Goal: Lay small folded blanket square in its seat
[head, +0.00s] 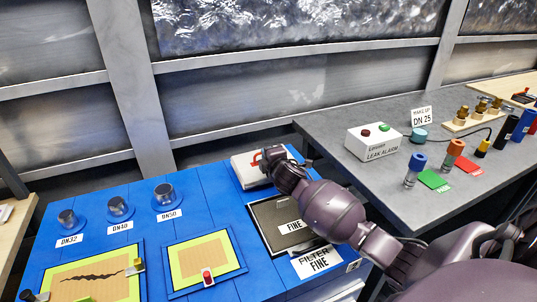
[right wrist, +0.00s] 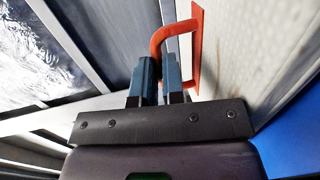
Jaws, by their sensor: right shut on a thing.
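A white slab (head: 245,172) with a red handle (head: 256,156) stands at the back edge of the blue worktop. My right gripper (head: 268,160) is at this handle. In the right wrist view my right gripper (right wrist: 160,72) is shut on the red handle (right wrist: 172,30), with the pale dimpled face of the slab (right wrist: 237,50) beside it. I cannot tell whether this slab is the blanket square. A dark square frame marked FINE (head: 268,218) lies in front of it, partly covered by my right arm. My left gripper is not in view.
The blue worktop (head: 205,205) holds a yellow-green bordered panel (head: 184,268), a cracked panel (head: 60,285) and several dark round knobs on the left. The grey table (head: 350,180) on the right carries an alarm box (head: 373,142) and bottles. A metal wall stands behind.

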